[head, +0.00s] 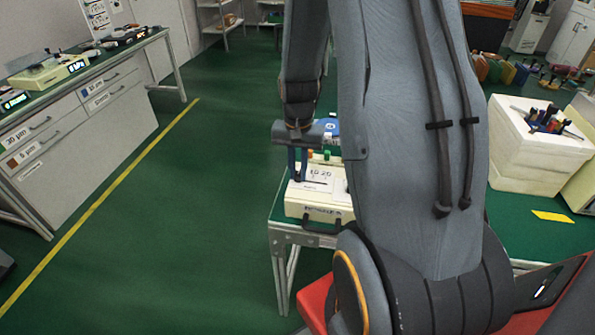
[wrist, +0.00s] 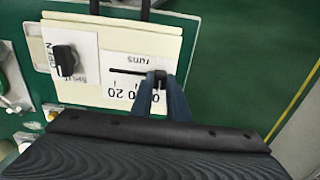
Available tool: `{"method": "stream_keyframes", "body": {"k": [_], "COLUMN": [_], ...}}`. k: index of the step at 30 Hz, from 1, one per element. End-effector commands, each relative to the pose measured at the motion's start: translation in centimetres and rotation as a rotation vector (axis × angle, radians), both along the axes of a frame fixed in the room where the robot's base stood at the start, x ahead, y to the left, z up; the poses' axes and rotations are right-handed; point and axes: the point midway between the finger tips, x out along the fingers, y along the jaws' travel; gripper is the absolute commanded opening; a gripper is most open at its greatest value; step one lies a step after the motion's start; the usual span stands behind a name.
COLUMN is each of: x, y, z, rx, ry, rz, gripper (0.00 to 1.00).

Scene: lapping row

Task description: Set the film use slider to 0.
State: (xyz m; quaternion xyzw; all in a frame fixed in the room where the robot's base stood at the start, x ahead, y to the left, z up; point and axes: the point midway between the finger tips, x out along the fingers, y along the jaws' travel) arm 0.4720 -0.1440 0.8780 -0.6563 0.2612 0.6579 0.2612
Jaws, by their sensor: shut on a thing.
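The slider is on a white panel of a cream box (head: 320,212), which stands on a green-topped bench. In the wrist view the box (wrist: 84,30) shows upside down. The dark slot (wrist: 125,71) runs across the panel, and the small black slider knob (wrist: 160,76) is at the right of its visible part. My gripper (wrist: 158,84) is shut on this knob. The fingers partly cover the scale; 10 and 20 show to their left. In the head view my gripper (head: 297,176) reaches down at the panel's left side, and the knob is hidden there.
A dark handle (head: 318,226) is on the box's front. A white foam crate (head: 535,150) with tools stands to the right. Open green floor (head: 190,200) lies left of the bench.

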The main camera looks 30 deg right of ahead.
Motion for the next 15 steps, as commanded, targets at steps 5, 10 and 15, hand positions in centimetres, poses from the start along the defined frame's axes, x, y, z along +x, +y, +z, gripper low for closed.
{"method": "stream_keyframes", "body": {"k": [5,10,15], "x": [0.35,0.23,0.18], "y": [0.17,0.10,0.04], "z": [0.15,0.10,0.13], "rx": [-0.001,-0.001,-0.001], "ry": [-0.007,-0.005,-0.004], "rz": [0.003,0.002,0.001], "gripper": [0.27,0.34,0.34]}}
